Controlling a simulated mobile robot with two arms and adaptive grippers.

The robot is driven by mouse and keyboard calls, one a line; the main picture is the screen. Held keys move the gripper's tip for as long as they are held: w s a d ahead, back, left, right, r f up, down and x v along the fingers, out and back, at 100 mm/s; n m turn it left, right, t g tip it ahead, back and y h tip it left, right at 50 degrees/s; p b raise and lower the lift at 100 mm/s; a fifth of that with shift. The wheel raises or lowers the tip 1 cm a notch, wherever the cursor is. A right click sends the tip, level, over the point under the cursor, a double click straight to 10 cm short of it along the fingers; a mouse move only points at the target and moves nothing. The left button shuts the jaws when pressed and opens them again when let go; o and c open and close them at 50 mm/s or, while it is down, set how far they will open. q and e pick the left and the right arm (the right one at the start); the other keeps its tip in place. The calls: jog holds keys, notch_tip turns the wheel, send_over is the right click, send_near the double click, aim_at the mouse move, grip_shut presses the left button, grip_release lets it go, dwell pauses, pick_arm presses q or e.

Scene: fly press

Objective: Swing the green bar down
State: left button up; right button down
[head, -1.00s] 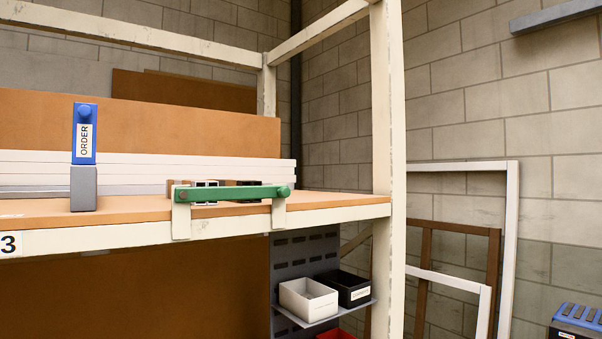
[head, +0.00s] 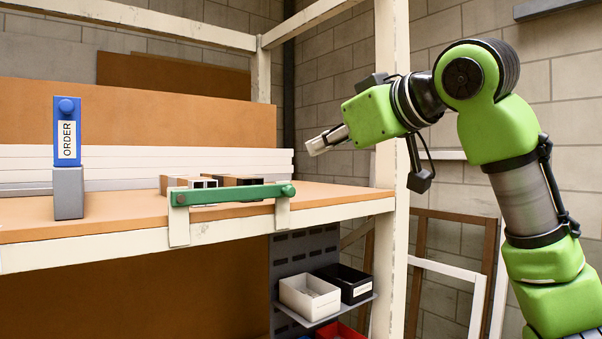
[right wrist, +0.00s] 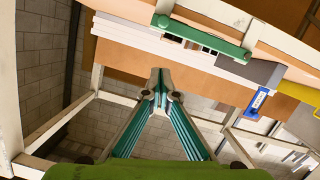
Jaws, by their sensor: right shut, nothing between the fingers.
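The green bar (head: 232,194) lies almost level along the front edge of the orange-brown worktop, across two pale brackets (head: 179,225). A round pivot or knob shows at each end. My right gripper (head: 313,147) is shut and empty, in the air above the right part of the worktop, higher than the bar and to its right, not touching it. In the right wrist view the bar (right wrist: 205,38) is at the top, beyond the shut fingertips (right wrist: 158,73) and apart from them. My left gripper is out of view.
A blue block labelled ORDER (head: 67,132) stands on a grey post at left. Small box-section pieces (head: 238,181) lie behind the bar. A pale upright post (head: 390,120) stands right of the worktop. White (head: 309,297) and black (head: 343,283) bins sit below.

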jog(key=shift+s+d+r, duration=0.1)
jog(key=shift+s+r, duration=0.2)
jog(key=w+a+f+p, duration=0.4)
jog(key=w+f+p, duration=0.2)
jog(key=w, duration=0.3)
jog(key=shift+a+f+p, duration=0.15)
jog(key=shift+p, duration=0.45)
jog(key=shift+a, duration=0.1)
